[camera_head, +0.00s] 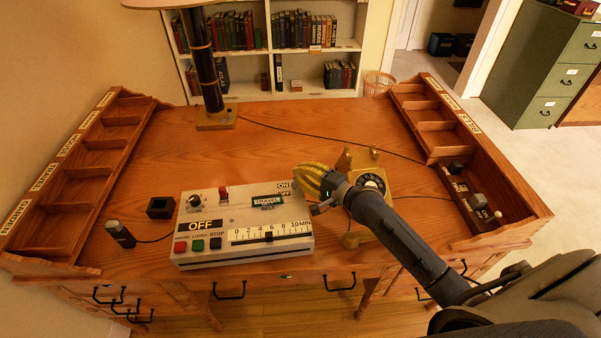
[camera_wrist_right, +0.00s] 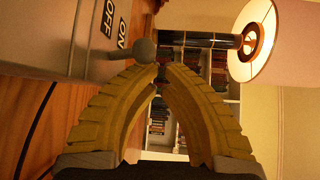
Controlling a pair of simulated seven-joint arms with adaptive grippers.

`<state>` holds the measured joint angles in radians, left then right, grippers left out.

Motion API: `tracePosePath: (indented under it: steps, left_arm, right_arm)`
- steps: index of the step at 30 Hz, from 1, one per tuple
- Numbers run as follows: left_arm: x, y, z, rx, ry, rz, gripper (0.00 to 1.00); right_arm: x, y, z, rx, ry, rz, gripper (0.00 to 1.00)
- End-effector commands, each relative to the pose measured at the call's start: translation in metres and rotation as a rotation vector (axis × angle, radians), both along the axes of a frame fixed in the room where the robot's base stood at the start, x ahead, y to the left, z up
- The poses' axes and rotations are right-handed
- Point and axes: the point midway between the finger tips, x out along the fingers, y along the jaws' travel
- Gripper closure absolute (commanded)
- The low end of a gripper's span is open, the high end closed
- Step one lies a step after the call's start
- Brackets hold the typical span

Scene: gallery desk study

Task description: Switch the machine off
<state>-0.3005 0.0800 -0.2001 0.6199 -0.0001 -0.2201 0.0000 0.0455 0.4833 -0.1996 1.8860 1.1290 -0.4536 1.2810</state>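The machine (camera_head: 222,211) is a pale box on the desk. A ball-ended grey lever (camera_wrist_right: 145,50) sticks out beside this label. My right gripper (camera_head: 301,176) has yellow fingers with tips drawn together, empty, near the lever. Whether they touch it is unclear. My left gripper is out of view.
A lamp post (camera_head: 205,65) stands at the back left. A brass-coloured device with a dial (camera_head: 372,183) is right of the machine, partly behind my arm. Pigeonhole racks line the left (camera_head: 80,165) and right (camera_head: 437,125) sides. The desk's back middle is mostly clear, crossed by a cable.

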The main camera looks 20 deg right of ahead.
Motion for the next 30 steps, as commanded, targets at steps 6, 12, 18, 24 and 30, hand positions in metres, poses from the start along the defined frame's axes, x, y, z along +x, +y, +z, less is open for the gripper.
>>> tracePosePath:
  steps: [6,12,18,24,30]
  left_arm:
    - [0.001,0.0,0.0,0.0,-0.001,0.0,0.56]
    - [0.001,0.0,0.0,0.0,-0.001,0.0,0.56]
    - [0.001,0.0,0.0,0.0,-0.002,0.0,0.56]
    - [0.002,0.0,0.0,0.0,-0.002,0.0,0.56]
    - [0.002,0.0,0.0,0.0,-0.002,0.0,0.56]
  right_arm:
    - [-0.008,-0.005,-0.005,-0.001,0.003,0.003,1.0]
    - [-0.03,-0.018,-0.019,-0.004,0.003,0.01,1.0]
    - [-0.05,-0.031,-0.03,-0.003,0.002,0.013,1.0]
    - [-0.063,-0.04,-0.036,-0.002,0.001,0.012,1.0]
    - [-0.07,-0.046,-0.04,-0.001,0.0,0.009,1.0]
